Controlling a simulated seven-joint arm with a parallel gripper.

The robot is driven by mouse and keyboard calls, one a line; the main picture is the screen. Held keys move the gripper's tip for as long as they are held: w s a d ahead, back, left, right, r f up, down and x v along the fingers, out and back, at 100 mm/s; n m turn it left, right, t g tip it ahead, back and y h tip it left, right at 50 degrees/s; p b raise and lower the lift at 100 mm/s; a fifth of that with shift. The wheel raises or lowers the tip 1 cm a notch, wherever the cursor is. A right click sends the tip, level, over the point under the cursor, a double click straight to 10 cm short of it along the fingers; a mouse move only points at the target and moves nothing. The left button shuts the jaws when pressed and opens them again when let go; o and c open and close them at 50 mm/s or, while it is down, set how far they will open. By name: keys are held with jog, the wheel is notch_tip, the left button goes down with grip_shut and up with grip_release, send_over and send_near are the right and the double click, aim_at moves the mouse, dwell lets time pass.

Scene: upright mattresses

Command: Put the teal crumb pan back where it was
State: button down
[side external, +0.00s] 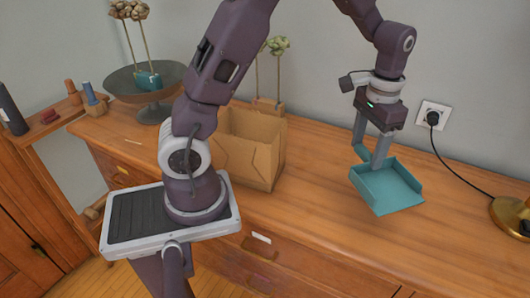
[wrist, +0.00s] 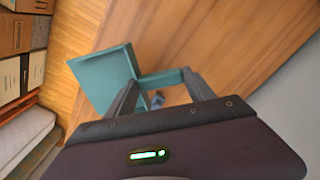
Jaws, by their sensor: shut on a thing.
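The teal crumb pan (side external: 388,188) is a shallow open tray with low walls and a short handle at its back left. My gripper (side external: 372,158) is shut on the pan at the handle end and points down. The pan looks held above the right part of the wooden sideboard top; the gap beneath it is hard to judge. In the wrist view the pan (wrist: 105,75) extends to the upper left of my gripper (wrist: 165,85), with its handle strip running between the fingers.
A cardboard box (side external: 245,150) stands open at the middle of the sideboard (side external: 320,215). A dark bowl (side external: 150,85) stands at the left. A wall socket (side external: 433,117) with a black cord and a brass lamp base (side external: 512,215) are at the right. Wood between box and pan is clear.

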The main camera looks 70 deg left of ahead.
jog(key=a+f+m, duration=0.1)
jog(key=m, duration=0.2)
jog(key=f+m, duration=0.1)
jog(key=m, duration=0.2)
jog(key=w+a+f+m, duration=0.1)
jog(key=f+m, duration=0.1)
jog(key=shift+a+m, duration=0.3)
jog(key=shift+m, duration=0.1)
jog(key=shift+f, duration=3.4)
jog(key=shift+f, duration=0.6)
jog(key=shift+c, duration=1.4)
grip_release()
